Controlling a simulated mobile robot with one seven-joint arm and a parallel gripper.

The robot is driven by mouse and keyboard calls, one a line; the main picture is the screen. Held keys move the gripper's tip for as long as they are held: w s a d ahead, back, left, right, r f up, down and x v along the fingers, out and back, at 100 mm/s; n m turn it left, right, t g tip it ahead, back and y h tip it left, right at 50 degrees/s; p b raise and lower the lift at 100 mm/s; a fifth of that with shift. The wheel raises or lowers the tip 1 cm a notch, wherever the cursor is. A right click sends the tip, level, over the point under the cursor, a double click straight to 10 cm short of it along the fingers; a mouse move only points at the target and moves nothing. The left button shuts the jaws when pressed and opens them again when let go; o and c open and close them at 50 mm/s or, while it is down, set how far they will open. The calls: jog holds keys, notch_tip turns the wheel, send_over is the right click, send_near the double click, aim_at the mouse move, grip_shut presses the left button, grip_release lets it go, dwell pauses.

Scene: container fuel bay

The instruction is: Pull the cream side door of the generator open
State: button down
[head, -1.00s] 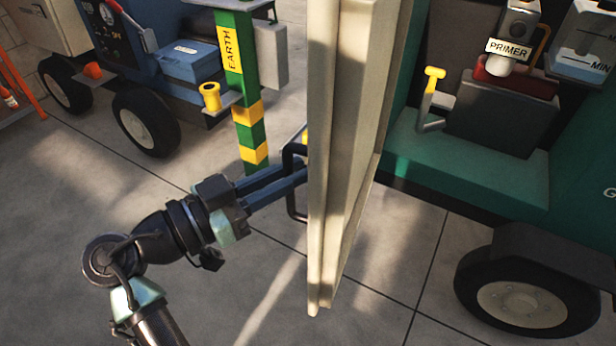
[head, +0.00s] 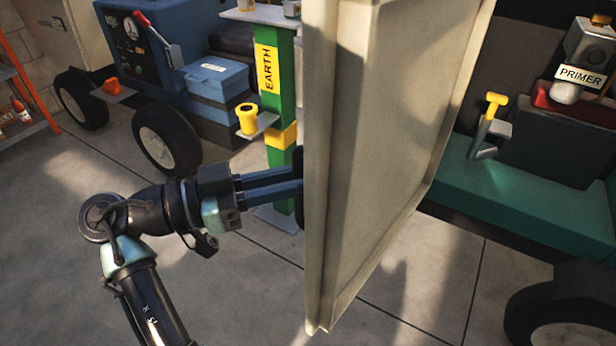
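The cream side door (head: 385,150) stands swung out from the green generator (head: 470,185), its inner face turned partly to me. The generator's bay is exposed to the right of the door. My gripper (head: 285,190) reaches from the left to the door's outer side. Its fingers run behind the door's near edge, and the tips are hidden there. A bit of the dark handle shows beside the edge, but I cannot see whether the fingers are closed on it.
A green and yellow EARTH post (head: 270,85) stands close behind my gripper. A blue wheeled machine (head: 190,60) is at the back left, with an orange rack (head: 22,85) at far left. The generator's wheel (head: 560,315) is at lower right. Floor in front is clear.

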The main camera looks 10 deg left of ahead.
jog(key=shift+d, duration=0.1)
jog(key=c, duration=0.8)
grip_release()
jog(key=shift+c, duration=0.2)
jog(key=v, duration=1.3)
jog(key=shift+p, duration=0.35)
jog(key=shift+w, duration=0.1)
